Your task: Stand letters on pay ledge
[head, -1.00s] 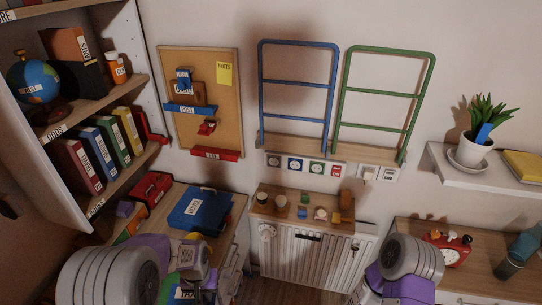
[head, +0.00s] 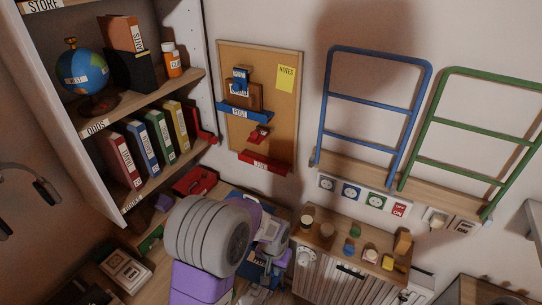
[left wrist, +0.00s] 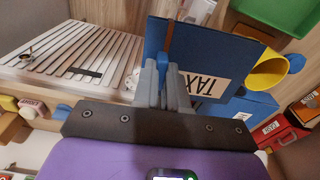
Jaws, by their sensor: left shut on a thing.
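My left gripper (head: 272,236) is low in the head view, beyond my purple and grey arm. In the left wrist view the left gripper (left wrist: 168,72) is shut on a flat dark blue piece labelled TAX (left wrist: 225,55). The cork board (head: 232,68) on the wall carries a blue ledge (head: 243,115) and, below it, a red ledge (head: 264,163) whose label is too small to read surely. A brown piece (head: 256,96) and a small blue piece (head: 240,78) are above the blue ledge. A small red piece (head: 259,134) is between the ledges. My right gripper is out of view.
A shelf unit with binders (head: 142,151) and a globe (head: 82,71) stands left of the board. Blue (head: 329,92) and green (head: 440,163) rail frames are to its right. A radiator (head: 335,279) with a cluttered top is below. A yellow cup (left wrist: 268,72) is near the TAX piece.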

